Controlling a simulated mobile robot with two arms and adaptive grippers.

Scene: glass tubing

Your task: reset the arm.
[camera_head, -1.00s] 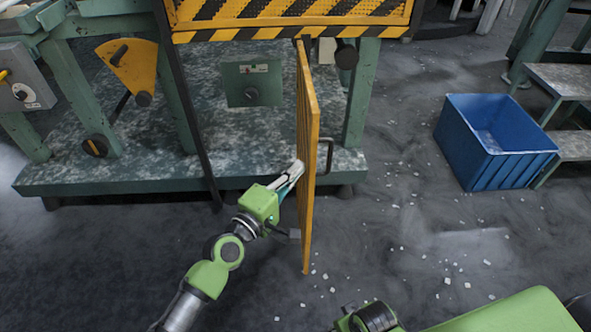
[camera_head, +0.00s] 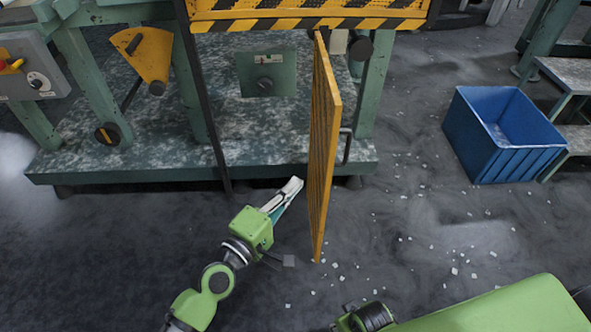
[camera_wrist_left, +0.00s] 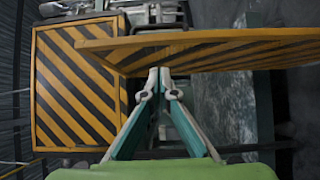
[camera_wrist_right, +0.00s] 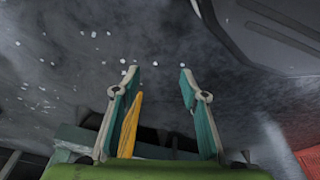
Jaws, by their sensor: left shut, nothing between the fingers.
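My left arm comes in from the lower left in the head view. Its gripper (camera_head: 293,187) is shut and empty, just left of an open yellow door panel (camera_head: 323,140), with a small gap showing between them. In the left wrist view the closed fingertips (camera_wrist_left: 159,75) point toward the striped panel (camera_wrist_left: 210,50), which runs across just beyond them. My right gripper (camera_wrist_right: 158,75) is open in the right wrist view, with nothing between its tips. Its fingers cannot be made out in the head view.
A green machine frame with a base plate (camera_head: 170,165) stands behind, with a striped yellow guard (camera_head: 310,14) above. A blue bin (camera_head: 505,135) stands at the right beside steps (camera_head: 565,75). White bits litter the floor right of the panel. The floor at lower left is clear.

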